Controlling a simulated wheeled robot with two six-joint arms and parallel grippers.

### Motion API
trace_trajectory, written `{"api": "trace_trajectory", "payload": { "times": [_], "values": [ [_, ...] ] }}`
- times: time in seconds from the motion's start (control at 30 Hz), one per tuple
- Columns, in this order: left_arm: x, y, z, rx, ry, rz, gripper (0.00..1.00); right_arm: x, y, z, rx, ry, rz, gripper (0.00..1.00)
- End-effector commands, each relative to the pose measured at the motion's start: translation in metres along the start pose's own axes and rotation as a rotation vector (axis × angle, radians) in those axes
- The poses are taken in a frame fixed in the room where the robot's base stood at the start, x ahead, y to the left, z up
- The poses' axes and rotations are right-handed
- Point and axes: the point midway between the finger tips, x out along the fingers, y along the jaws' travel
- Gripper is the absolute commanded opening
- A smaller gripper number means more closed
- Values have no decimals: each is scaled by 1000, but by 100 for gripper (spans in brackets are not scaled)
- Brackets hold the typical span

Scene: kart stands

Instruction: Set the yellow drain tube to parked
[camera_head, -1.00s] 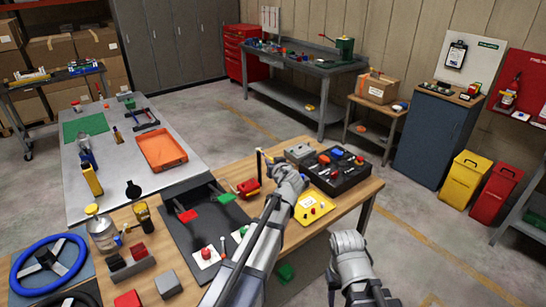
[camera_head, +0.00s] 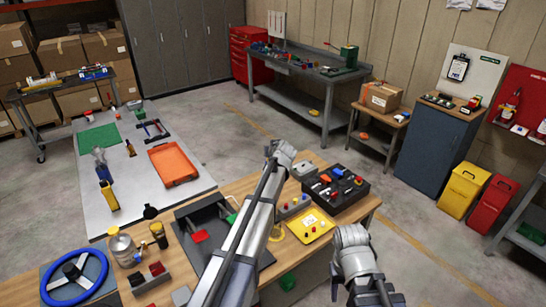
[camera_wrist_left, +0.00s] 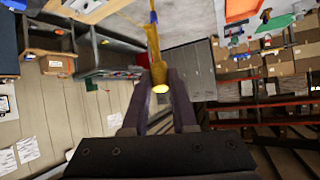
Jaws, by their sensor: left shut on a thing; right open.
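The yellow drain tube (camera_wrist_left: 156,62) shows in the left wrist view, held between the two fingers of my left gripper (camera_wrist_left: 160,88). Its near end is an open round mouth, and a blue part shows farther along it. In the head view my left gripper (camera_head: 283,152) is above the back edge of the wooden bench, and I cannot make out the tube there.
The wooden bench (camera_head: 330,240) carries a black tray of coloured parts (camera_head: 338,205), a yellow panel with knobs (camera_head: 310,232), a dark recessed tray (camera_head: 205,215) and a blue steering wheel (camera_head: 70,285). A grey table with an orange tray (camera_head: 173,164) stands behind. Open floor lies right.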

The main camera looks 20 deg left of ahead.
Motion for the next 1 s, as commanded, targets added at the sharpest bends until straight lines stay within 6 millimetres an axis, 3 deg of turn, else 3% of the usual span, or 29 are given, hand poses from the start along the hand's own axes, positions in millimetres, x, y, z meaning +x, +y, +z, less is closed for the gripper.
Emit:
{"api": "trace_trajectory", "payload": {
  "times": [0.03, 0.1, 0.33, 1.0],
  "values": [
    [5, -1, -13, 3, 3, -2, 0, -8, 1, 1, -1, 0, 0, 50],
    [10, -2, -21, 4, 3, -2, 0, -12, 1, 1, -1, -1, 0, 50],
    [25, -4, -38, 4, 5, -2, 0, -19, 2, 1, 0, -1, 0, 50],
    [32, -5, -46, 5, 5, 0, 0, -22, 2, 2, 1, -1, 0, 50]
  ]
}}
